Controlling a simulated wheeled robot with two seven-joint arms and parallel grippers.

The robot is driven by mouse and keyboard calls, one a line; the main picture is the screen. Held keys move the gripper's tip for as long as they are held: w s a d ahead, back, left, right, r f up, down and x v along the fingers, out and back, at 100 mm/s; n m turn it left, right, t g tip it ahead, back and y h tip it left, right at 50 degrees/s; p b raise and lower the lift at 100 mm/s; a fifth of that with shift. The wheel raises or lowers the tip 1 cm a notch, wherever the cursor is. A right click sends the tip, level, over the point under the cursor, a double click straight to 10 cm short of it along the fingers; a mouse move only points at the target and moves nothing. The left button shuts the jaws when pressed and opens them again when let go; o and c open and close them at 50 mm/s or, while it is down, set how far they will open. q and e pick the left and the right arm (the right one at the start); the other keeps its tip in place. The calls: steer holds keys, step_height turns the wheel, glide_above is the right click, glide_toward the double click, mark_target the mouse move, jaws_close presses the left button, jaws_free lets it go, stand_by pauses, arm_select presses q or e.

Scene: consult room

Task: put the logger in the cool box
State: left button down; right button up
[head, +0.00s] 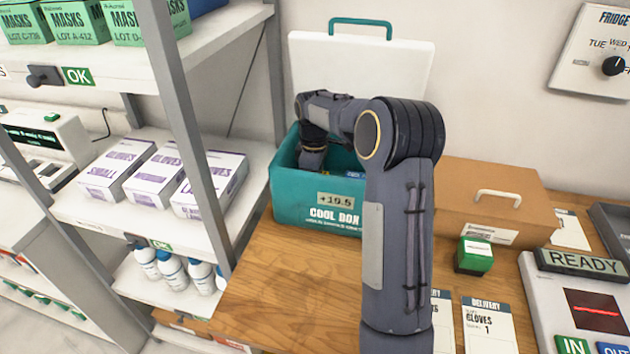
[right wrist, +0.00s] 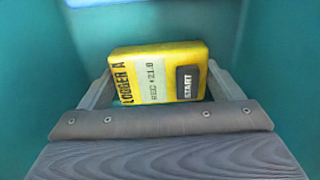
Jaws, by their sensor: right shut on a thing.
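The cool box (head: 290,200) is a teal box on the wooden counter with "+10.5" on its front. Its white lid (head: 400,62) stands open at the back. My right arm reaches over the box and down into it, and its gripper is hidden inside in the head view. In the right wrist view my right gripper (right wrist: 160,88) is shut on the yellow logger (right wrist: 150,60), marked "LOGGER A" and "REC +21.0" with a dark START button. Teal walls surround the logger. Whether it touches the floor of the box I cannot tell. My left gripper is not in view.
A brown box (head: 500,180) with a white handle is right of the cool box. A small green box (head: 474,256), delivery cards (head: 487,325) and a READY device (head: 583,262) lie in front. Shelves with glove boxes (head: 155,175) stand left. The counter's front left is clear.

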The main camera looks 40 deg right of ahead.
steer(key=shift+f, duration=0.35)
steer(key=shift+f, duration=0.15)
steer(key=o, duration=0.9)
step_height(320, 180, up, 12)
steer(key=shift+r, duration=0.2)
